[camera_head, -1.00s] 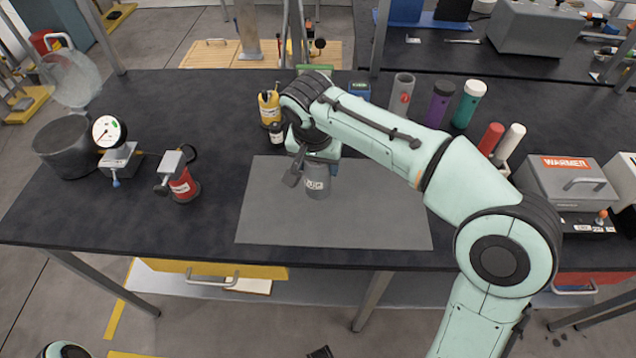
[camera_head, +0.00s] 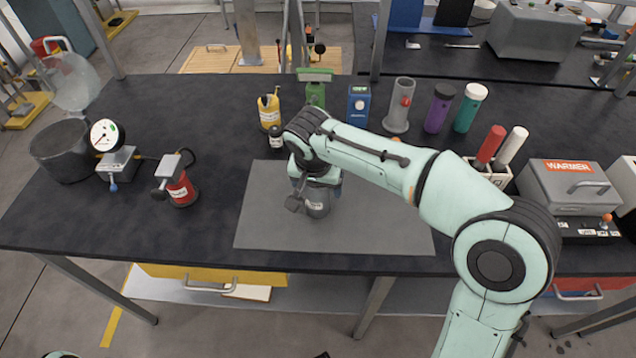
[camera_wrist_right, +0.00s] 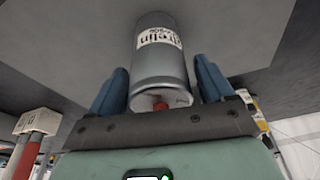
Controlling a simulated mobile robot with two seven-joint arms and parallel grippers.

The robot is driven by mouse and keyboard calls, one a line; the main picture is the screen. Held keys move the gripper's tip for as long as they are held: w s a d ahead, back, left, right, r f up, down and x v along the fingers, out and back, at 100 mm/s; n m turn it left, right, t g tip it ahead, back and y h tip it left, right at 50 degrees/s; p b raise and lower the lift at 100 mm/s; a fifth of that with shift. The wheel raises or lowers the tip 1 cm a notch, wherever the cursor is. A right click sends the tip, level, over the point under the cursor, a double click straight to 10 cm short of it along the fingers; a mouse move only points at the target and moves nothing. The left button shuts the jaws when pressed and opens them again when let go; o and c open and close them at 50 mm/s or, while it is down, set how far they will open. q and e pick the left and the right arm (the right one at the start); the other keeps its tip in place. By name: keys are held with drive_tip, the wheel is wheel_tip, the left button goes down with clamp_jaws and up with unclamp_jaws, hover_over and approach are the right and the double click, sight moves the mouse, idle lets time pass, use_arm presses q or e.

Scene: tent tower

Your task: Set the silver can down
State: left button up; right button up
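The silver can (camera_head: 319,207) is upright over the grey mat (camera_head: 385,225), low at its surface; I cannot tell whether its base touches. My right gripper (camera_head: 315,189) reaches down around it from above. The contact of the fingers is partly hidden. My left gripper is not in view.
A yellow bottle (camera_head: 269,107), a small dark jar (camera_head: 275,136), a green container (camera_head: 316,93) and a blue box (camera_head: 358,104) stand behind the mat. A red can (camera_head: 181,190) and a gauge (camera_head: 105,135) are at left. The mat's right part is bare.

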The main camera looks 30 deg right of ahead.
drive_tip(key=shift+r, duration=0.15)
drive_tip(key=shift+r, duration=0.3)
drive_tip(key=p+v, duration=0.2)
drive_tip(key=v, duration=0.9)
drive_tip(key=shift+r, duration=0.25)
drive_tip(key=shift+s, duration=0.1)
